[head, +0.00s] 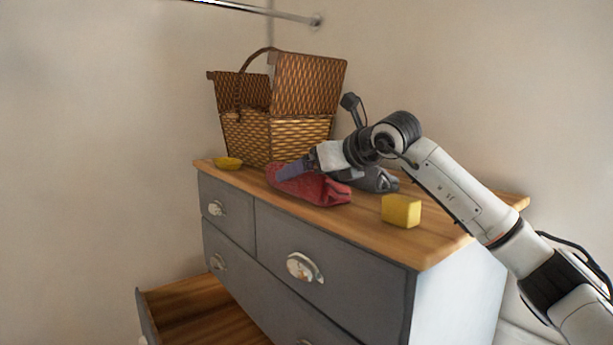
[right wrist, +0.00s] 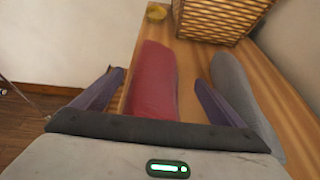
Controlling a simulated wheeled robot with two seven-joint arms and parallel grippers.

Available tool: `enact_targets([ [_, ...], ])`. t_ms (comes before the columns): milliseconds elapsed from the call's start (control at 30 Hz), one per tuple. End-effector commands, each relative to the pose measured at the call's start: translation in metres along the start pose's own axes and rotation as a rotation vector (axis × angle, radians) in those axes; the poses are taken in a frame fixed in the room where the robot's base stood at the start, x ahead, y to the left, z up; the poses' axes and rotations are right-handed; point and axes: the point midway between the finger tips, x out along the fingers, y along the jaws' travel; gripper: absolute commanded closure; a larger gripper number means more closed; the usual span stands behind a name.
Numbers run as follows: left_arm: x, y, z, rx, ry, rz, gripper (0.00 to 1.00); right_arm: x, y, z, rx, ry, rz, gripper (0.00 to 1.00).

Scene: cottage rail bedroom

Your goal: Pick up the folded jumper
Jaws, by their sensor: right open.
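A folded red jumper (head: 318,188) lies on the wooden top of the grey dresser, in front of the wicker basket. A dark grey folded garment (head: 379,180) lies just behind it, to its right. My right gripper (head: 283,171) is over the red jumper, fingers pointing left. In the right wrist view the open fingers (right wrist: 158,92) stand either side of the red jumper (right wrist: 154,82), with nothing held between them. The grey garment (right wrist: 238,88) lies beyond the right finger there. My left gripper is not in view.
An open-lidded wicker basket (head: 247,137) stands at the back of the dresser top (head: 375,225). A small yellow bowl (head: 228,162) is at the left end and a yellow block (head: 401,211) near the front right. A lower drawer (head: 190,308) stands pulled out.

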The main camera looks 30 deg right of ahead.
Motion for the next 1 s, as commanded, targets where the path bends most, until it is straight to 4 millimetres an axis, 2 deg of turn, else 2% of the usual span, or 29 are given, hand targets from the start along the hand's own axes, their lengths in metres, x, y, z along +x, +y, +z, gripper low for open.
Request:
enact_targets([
  [200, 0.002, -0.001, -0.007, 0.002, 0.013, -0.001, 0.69, 0.001, 0.0, 0.0, 0.0, -0.001, 0.0, 0.08],
  [267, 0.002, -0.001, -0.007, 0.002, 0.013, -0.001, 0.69, 0.001, 0.0, 0.0, 0.0, -0.001, 0.0, 0.16],
  [500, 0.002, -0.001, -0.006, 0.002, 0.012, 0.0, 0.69, 0.001, 0.0, 0.0, 0.0, -0.001, 0.0, 0.56],
  [767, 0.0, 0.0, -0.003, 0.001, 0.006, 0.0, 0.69, -0.001, 0.0, 0.004, 0.001, -0.004, 0.0, 0.56],
  [867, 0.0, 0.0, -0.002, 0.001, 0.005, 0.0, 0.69, -0.005, 0.0, 0.015, 0.002, -0.008, 0.0, 0.56],
  [1000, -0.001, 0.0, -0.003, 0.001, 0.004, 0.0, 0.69, -0.017, 0.001, 0.042, 0.002, -0.009, 0.002, 0.56],
])
